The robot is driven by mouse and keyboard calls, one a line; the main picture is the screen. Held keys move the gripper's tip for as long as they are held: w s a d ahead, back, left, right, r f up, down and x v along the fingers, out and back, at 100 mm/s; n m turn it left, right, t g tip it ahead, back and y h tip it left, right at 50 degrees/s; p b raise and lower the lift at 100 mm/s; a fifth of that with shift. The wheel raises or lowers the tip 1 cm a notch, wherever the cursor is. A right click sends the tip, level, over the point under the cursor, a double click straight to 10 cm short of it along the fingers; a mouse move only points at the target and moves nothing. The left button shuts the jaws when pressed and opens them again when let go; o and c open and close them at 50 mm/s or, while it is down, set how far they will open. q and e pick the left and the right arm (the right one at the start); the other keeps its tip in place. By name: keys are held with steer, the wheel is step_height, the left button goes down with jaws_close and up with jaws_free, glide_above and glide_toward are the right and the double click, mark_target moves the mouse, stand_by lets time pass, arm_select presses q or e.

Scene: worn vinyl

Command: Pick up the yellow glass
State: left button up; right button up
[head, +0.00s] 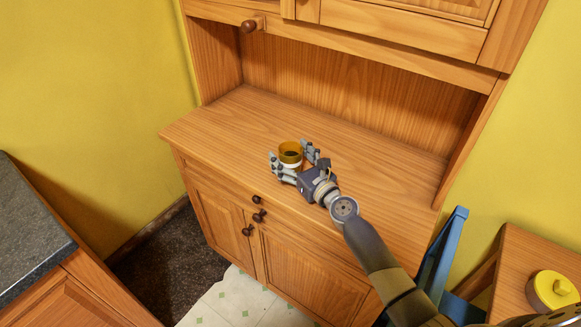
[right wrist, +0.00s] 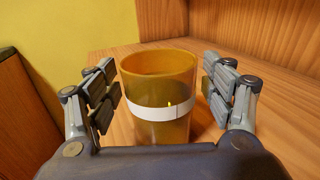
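The yellow glass (head: 290,151) is an amber cup with a white band. It stands upright on the wooden hutch counter (head: 240,117). In the right wrist view the glass (right wrist: 160,85) is between the two fingers of my right gripper (right wrist: 162,92). A gap shows on each side, so the fingers are open around it and not pressed on it. In the head view my right gripper (head: 291,159) reaches the glass from the lower right. My left gripper is not in view.
The hutch has a back panel (head: 340,90) behind the counter and an upper cabinet (head: 400,30) above. A dark countertop (head: 25,230) is at the left. A blue frame (head: 443,255) and a stool with a yellow container (head: 553,290) are at the lower right. The counter around the glass is clear.

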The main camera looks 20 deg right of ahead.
steer(key=c, duration=1.3)
steer(key=shift+c, duration=0.2)
steer(key=shift+r, duration=0.15)
